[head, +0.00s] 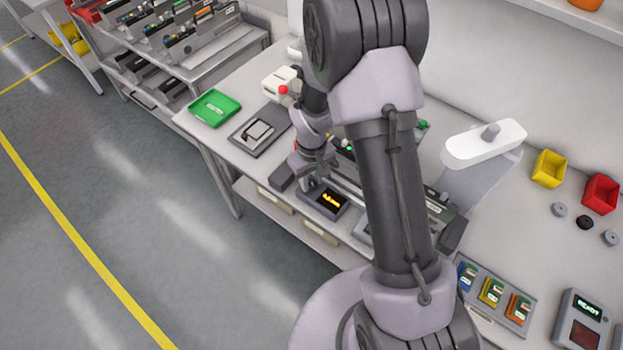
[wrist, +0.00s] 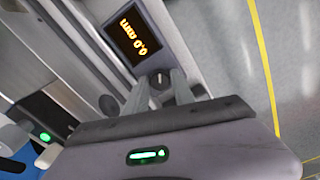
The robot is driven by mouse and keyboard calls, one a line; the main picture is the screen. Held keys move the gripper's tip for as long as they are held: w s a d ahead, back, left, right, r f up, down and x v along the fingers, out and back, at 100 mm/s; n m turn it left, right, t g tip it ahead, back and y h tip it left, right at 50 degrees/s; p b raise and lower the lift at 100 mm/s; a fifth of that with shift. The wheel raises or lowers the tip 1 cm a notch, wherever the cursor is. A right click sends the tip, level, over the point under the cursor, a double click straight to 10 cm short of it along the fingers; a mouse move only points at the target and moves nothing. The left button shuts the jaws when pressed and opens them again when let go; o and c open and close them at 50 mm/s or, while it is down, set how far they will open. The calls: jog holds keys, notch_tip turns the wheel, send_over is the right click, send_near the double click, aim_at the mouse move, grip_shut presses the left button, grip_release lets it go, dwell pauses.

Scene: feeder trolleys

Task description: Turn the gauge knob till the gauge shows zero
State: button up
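The gauge (head: 325,201) is a dark box with a lit orange display near the bench's front edge, left of my arm. In the wrist view the gauge display (wrist: 138,38) is upside down and appears to read 0.0 mm. The round dark gauge knob (wrist: 160,79) is on the grey face beside the display. My gripper (wrist: 162,80) has one fingertip on each side of the knob. Its fingers are apart, with the knob between them. I cannot tell whether they touch it. In the head view my gripper (head: 307,184) is at the gauge's left end, and the knob is hidden.
A green tray (head: 215,107) and a dark plate (head: 259,130) lie left on the bench. A rail fixture (head: 437,212) is partly behind my arm. Yellow (head: 549,168) and red (head: 601,193) bins stand at the right. The floor in front of the bench is clear.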

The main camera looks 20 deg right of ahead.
aim_at(311, 183)
jog(key=shift+o, duration=1.3)
notch_tip(311, 183, up, 17)
jog(key=p, duration=0.4)
jog(key=shift+r, duration=0.2)
